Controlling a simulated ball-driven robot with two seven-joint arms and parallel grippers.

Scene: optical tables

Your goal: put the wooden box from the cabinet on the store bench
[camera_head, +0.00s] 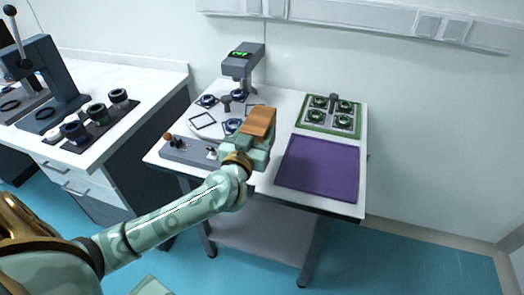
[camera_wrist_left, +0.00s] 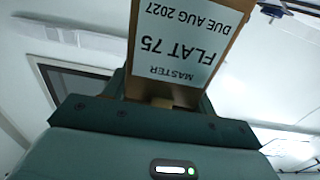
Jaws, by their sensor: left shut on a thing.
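The wooden box (camera_head: 260,122) is a small brown block held in my left gripper (camera_head: 256,142), above the middle of a white-topped bench (camera_head: 282,118). My left gripper is shut on it. In the left wrist view the box (camera_wrist_left: 225,30) carries a white label reading "MASTER FLAT 75, DUE AUG 2027", upside down. The jaws of the left gripper (camera_wrist_left: 160,102) hide its near end. From the head view I cannot tell how high the box is above the bench. My right gripper is not in view.
A bare purple mat (camera_head: 318,167) lies right of the box. Behind it is a green-edged tray (camera_head: 301,127) with several round mounts. A grey instrument (camera_head: 243,62) stands at the back, and a control panel (camera_head: 186,152) at the front left. Another counter (camera_head: 150,75) stands left.

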